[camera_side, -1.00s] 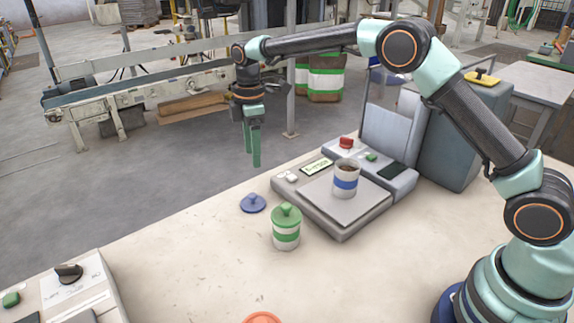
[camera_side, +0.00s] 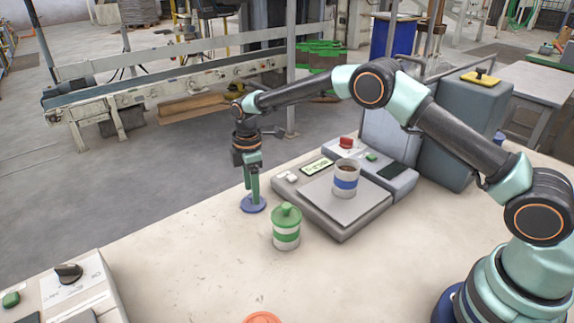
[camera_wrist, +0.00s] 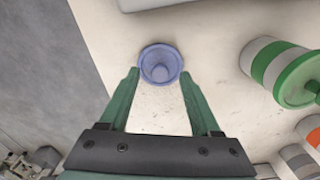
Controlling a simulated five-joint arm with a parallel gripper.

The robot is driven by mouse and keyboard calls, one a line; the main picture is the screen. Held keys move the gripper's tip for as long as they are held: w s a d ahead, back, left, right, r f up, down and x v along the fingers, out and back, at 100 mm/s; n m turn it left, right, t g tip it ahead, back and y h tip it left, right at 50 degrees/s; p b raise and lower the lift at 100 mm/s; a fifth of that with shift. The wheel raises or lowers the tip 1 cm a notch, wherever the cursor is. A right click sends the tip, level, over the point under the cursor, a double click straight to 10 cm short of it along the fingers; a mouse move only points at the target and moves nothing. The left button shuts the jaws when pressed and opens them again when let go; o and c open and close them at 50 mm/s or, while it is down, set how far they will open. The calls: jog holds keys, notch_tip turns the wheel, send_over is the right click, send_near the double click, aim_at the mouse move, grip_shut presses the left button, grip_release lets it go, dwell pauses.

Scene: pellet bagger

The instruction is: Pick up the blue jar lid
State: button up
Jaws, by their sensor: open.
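The blue jar lid (camera_side: 253,205) lies on the pale table near its far edge, left of the grey scale. In the wrist view the lid (camera_wrist: 160,64) is a round blue disc with a raised knob, just ahead of my fingertips. My gripper (camera_side: 252,194) is low over the lid, pointing down. In the wrist view my gripper (camera_wrist: 159,78) is open, with its green fingers on either side of the lid's near part and nothing held. The side view does not show clearly whether the fingers touch the lid or the table.
A green-lidded jar (camera_side: 286,228) stands close to the right of the lid. A scale (camera_side: 345,208) holds an open jar with a blue band (camera_side: 345,180). An orange lid (camera_side: 262,318) lies at the front edge of the picture. A control box (camera_side: 85,290) stands front left.

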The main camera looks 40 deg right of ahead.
jog(key=shift+f, duration=0.9)
jog(key=shift+c, duration=0.3)
grip_shut()
jog(key=shift+r, duration=0.1)
